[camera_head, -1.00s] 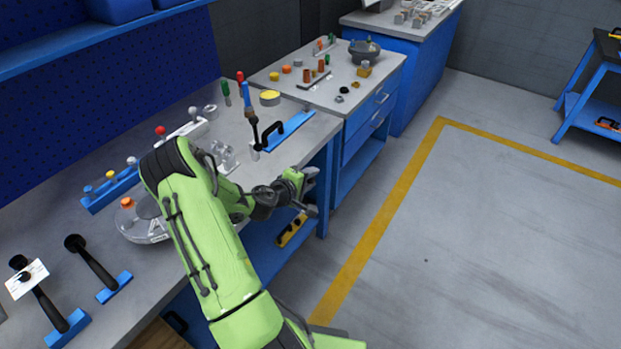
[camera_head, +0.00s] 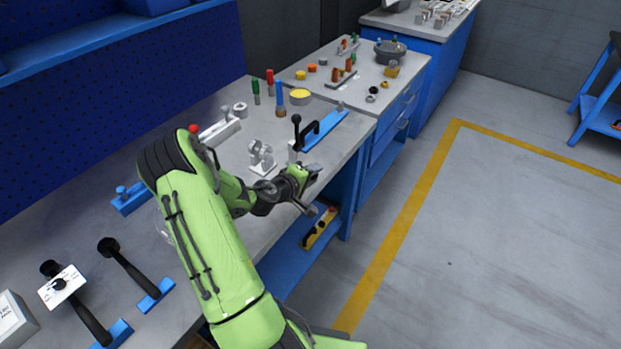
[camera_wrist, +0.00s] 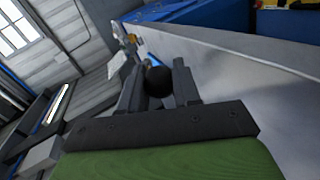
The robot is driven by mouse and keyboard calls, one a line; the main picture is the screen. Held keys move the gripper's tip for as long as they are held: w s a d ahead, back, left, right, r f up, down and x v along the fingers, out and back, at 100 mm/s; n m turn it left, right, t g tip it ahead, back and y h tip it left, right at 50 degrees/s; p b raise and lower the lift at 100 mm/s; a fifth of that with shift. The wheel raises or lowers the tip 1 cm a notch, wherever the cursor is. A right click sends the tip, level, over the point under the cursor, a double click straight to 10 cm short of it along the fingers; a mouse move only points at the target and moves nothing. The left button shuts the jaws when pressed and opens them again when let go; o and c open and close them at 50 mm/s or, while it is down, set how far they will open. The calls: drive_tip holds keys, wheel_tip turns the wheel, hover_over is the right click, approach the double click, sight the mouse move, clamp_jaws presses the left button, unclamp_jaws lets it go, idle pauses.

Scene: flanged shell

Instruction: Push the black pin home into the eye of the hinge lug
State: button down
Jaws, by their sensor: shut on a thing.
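The grey hinge lug (camera_head: 261,155) stands on a pale base on the bench top in the head view, left of and beyond my gripper (camera_head: 311,189). My gripper is near the bench's front edge, apart from the lug. In the wrist view, a round black end, taken as that of the black pin (camera_wrist: 158,81), sits between the two fingers, which are shut on it. The rest of the pin is hidden there, and I cannot make it out in the head view. The lug is not clearly seen in the wrist view.
A blue clamp (camera_head: 326,132) with a black-knobbed lever stands behind my gripper. Upright tools with green, red and blue handles (camera_head: 279,92) stand at the back of the bench. Black-handled levers (camera_head: 125,262) stand at lower left. The floor (camera_head: 480,250) to the right is clear.

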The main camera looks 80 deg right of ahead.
drive_tip(key=w, duration=0.1)
drive_tip(key=w+d, duration=0.2)
drive_tip(key=w, duration=0.1)
drive_tip(key=shift+w, duration=0.1)
drive_tip(key=shift+w+d, duration=0.15)
drive_tip(key=shift+w, duration=0.4)
idle(1.4)
drive_tip(key=shift+w+d+b, duration=0.1)
drive_tip(key=shift+w+d, duration=0.3)
drive_tip(key=shift+w, duration=0.5)
drive_tip(key=shift+w+d+b, duration=0.1)
drive_tip(key=shift+w+d, duration=0.25)
drive_tip(key=shift+w, duration=0.5)
drive_tip(key=shift+w+d+b, duration=0.1)
drive_tip(key=shift+w+d, duration=0.3)
drive_tip(key=shift+w, duration=0.5)
drive_tip(key=shift+w+d, duration=0.25)
drive_tip(key=shift+w, duration=0.3)
drive_tip(key=shift+w+d, duration=0.25)
drive_tip(key=shift+w, duration=0.3)
drive_tip(key=c, duration=0.8)
unclamp_jaws()
drive_tip(key=shift+o, duration=0.4)
drive_tip(key=shift+w, duration=0.1)
